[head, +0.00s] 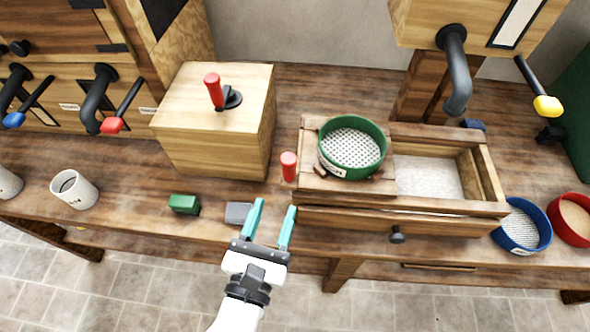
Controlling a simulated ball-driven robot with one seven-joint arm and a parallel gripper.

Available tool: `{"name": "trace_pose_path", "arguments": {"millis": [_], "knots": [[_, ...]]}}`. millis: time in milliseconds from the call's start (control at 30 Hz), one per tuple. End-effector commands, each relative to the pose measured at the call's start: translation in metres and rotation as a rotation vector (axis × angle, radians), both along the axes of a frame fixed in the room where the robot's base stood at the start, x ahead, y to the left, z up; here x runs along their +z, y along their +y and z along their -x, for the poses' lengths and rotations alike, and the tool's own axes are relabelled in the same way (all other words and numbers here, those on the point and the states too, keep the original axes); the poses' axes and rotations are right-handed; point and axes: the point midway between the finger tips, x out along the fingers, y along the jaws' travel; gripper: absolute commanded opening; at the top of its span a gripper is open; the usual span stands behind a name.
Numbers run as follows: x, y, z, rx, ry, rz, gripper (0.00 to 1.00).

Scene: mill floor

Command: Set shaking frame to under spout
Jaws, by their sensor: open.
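The shaking frame (308,183) is a wooden carriage at the left end of a long wooden box (440,221). A green-rimmed sieve (352,147) with a white perforated mesh sits on it. An upright red handle (289,167) stands at the frame's left side. The dark curved spout (458,85) hangs from a wooden housing at the upper right, over the box's right part, to the right of the sieve. My gripper (275,207) is open and empty, with teal fingers pointing toward the red handle, apart from it in the picture.
A wooden block with a red-handled lever (213,90) stands left of the frame. A green block (184,204) and a grey block (238,213) lie near the front edge. Blue (522,226) and red (572,219) sieves stand right. A white mug (75,189) is at left.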

Motion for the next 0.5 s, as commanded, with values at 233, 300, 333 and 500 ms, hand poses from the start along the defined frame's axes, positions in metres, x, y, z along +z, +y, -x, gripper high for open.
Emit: {"name": "trace_pose_path", "arguments": {"millis": [233,300,333,500], "knots": [[0.000,-0.005,-0.027,0.001,0.003,0.006,0.50],[0.000,-0.007,-0.040,0.000,0.002,0.006,0.50],[0.000,-0.009,-0.046,-0.001,0.002,0.006,0.50],[0.000,-0.015,-0.075,-0.001,0.002,0.004,0.50]]}}
